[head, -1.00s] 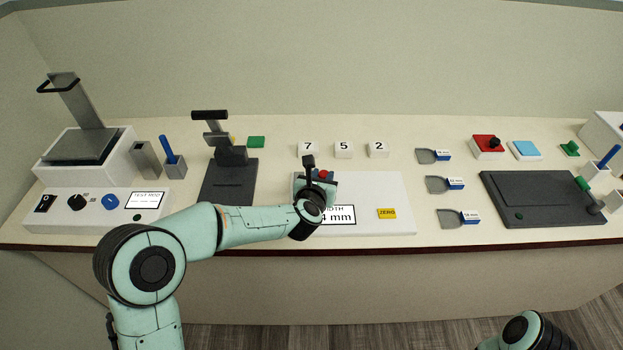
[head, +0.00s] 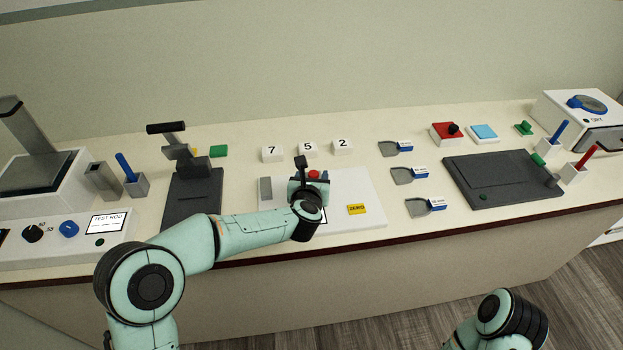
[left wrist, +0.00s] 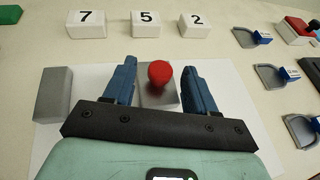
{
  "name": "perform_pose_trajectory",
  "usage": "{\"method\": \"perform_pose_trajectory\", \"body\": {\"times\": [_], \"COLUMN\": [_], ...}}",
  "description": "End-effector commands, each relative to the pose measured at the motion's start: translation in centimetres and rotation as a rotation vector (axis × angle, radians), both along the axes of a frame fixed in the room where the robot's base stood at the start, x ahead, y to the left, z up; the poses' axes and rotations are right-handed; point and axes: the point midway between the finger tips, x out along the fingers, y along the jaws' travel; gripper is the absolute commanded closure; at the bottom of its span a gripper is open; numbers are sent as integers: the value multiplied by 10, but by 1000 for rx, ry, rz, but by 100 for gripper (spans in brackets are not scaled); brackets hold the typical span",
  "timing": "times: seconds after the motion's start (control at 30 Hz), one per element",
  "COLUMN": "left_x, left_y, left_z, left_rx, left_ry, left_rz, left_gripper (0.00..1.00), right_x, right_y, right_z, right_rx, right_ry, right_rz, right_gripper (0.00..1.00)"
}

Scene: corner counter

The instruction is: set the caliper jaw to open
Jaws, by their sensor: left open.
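The caliper is a white base plate (head: 350,185) with a grey fixed block (head: 265,188) at its left and a grey sliding jaw carrying a red knob (head: 313,173). The left wrist view shows a clear gap between the fixed block (left wrist: 53,95) and the sliding jaw (left wrist: 146,98). My left gripper (head: 309,184) is open over the sliding jaw. Its blue fingers stand on either side of the red knob (left wrist: 159,74); I cannot tell whether either touches the jaw. My left wrist hides most of the caliper's display. My right gripper is out of view.
A yellow ZERO button (head: 357,209) lies right of the knob. Number blocks (head: 307,150) stand behind the plate, and several blue-handled spatulas (head: 425,207) lie to its right. A dark press (head: 190,195) stands to the left.

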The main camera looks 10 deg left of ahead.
Motion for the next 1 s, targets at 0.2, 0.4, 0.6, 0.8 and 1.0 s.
{"method": "perform_pose_trajectory", "body": {"times": [0.2,0.4,0.6,0.8,1.0], "left_x": [-21,-63,-100,-120,-124], "left_y": [-1,-1,-2,-2,-2], "left_z": [9,27,42,50,51], "left_rx": [0,0,1,1,0], "left_ry": [-3,-4,-4,-2,0], "left_rz": [-2,-1,-1,1,1], "left_gripper": [44,44,44,44,44], "right_x": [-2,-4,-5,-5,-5], "right_y": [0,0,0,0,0], "right_z": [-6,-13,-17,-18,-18], "right_rx": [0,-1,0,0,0], "right_ry": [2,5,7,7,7], "right_rz": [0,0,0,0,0], "right_gripper": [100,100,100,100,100]}}
